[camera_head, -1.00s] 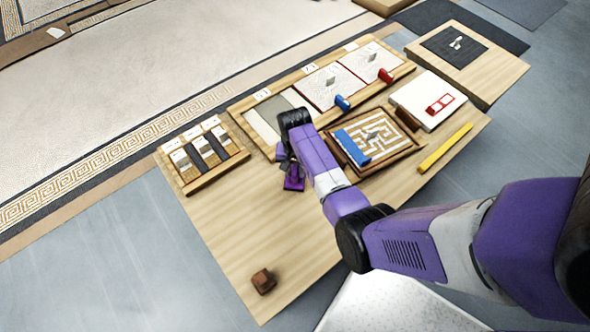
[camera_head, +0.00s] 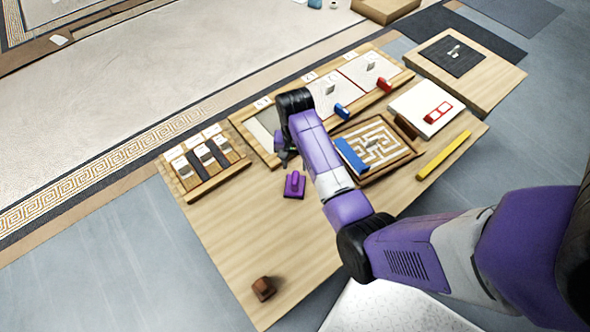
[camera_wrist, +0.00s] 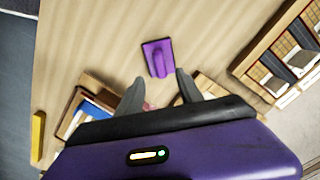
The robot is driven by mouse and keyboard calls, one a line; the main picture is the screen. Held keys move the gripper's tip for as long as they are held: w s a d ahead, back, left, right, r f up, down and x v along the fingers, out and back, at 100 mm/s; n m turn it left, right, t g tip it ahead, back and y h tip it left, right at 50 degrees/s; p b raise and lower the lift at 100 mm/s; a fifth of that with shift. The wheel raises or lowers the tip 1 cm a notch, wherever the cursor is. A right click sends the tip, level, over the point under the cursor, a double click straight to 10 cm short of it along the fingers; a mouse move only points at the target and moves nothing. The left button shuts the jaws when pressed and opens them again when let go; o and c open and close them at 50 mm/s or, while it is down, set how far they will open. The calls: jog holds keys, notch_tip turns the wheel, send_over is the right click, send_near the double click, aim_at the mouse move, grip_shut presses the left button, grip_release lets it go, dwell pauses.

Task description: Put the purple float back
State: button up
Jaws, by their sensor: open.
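The purple float (camera_head: 295,185) lies on the wooden table, left of my forearm in the head view. It is a flat purple plate with a raised handle on top. In the wrist view the purple float (camera_wrist: 158,58) lies just beyond my fingertips, handle up, and nothing holds it. My gripper (camera_wrist: 158,88) is open and empty, with its two fingers spread. In the head view my gripper (camera_head: 282,158) is partly hidden under my wrist, close to the float and on its far side.
A slotted wooden rack (camera_head: 207,190) with several tiles stands left of the float. A long panel tray with a blue float (camera_head: 342,111) and a red float (camera_head: 384,85) lies behind. A maze-patterned tray (camera_head: 400,162) is to the right. A brown block (camera_head: 263,288) lies near the front; table around it is clear.

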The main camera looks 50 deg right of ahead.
jog(key=s+a+n+t+h, duration=0.2)
jog(key=s+a+n+t, duration=0.15)
jog(key=s, duration=0.35)
jog(key=s+a+n+t+h, duration=0.1)
jog(key=s+a+n+t, duration=0.25)
jog(key=s, duration=0.25)
jog(key=s+a+r+n+t+y, duration=0.1)
jog(key=s+a+r, duration=0.3)
jog(key=r, duration=0.4)
jog(key=s+a+r+n+t+y, duration=0.1)
jog(key=s+a+r+t, duration=0.3)
jog(key=r, duration=0.4)
jog(key=s+a+r+n+t+y, duration=0.1)
jog(key=s+a+r+n+t, duration=0.2)
jog(key=r, duration=0.5)
jog(key=s+a, duration=0.1)
jog(key=a, duration=0.1)
jog(key=shift+a+r, duration=0.3)
jog(key=shift+r, duration=0.1)
